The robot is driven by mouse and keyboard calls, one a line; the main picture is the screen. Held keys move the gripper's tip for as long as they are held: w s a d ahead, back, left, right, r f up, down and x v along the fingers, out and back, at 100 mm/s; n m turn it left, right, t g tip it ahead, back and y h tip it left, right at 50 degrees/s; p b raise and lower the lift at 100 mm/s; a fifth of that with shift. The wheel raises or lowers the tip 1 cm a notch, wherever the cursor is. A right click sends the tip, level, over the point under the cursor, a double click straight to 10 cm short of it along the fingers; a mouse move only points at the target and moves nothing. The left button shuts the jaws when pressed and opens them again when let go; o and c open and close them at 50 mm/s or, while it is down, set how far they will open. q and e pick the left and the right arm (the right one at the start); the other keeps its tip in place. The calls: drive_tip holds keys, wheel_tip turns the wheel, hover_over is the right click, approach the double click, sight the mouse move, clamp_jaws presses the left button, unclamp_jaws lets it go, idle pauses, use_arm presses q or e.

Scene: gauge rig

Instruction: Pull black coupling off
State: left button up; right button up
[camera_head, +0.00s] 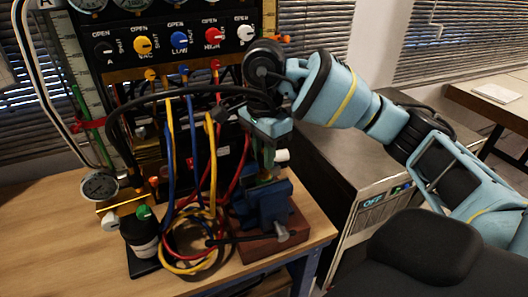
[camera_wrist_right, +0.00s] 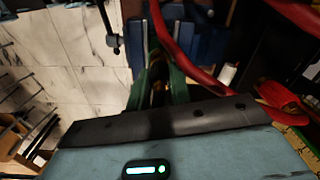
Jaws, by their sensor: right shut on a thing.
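My right gripper (camera_head: 266,158) points down above the blue vise (camera_head: 275,205) on the workbench. Its green fingers (camera_wrist_right: 162,88) are shut on a small dark and brass-coloured piece between them, which I take to be the black coupling (camera_wrist_right: 159,94). The fingers hide most of it, and I cannot tell whether it is still seated on the part below. The vise also shows beyond the fingers in the right wrist view (camera_wrist_right: 205,45). My left gripper is not in view.
A red hose (camera_wrist_right: 170,45) passes close by the fingers. Coiled yellow, blue and red hoses (camera_head: 190,268) lie left of the vise. A panel with coloured knobs (camera_head: 178,42) stands behind. A steel cabinet (camera_head: 345,150) is at the right.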

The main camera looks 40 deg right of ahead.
drive_tip(key=o, duration=0.3)
clamp_jaws()
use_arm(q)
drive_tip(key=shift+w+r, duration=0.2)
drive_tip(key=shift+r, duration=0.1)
use_arm(e)
drive_tip(key=shift+r, duration=0.35)
drive_tip(key=shift+r+p, duration=0.65)
drive_tip(key=shift+r, duration=0.45)
drive_tip(key=shift+r+p, duration=0.45)
drive_tip(key=shift+r, duration=0.6)
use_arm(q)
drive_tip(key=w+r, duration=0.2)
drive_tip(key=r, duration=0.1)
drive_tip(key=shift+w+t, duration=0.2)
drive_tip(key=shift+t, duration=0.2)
use_arm(e)
drive_tip(key=shift+r, duration=0.15)
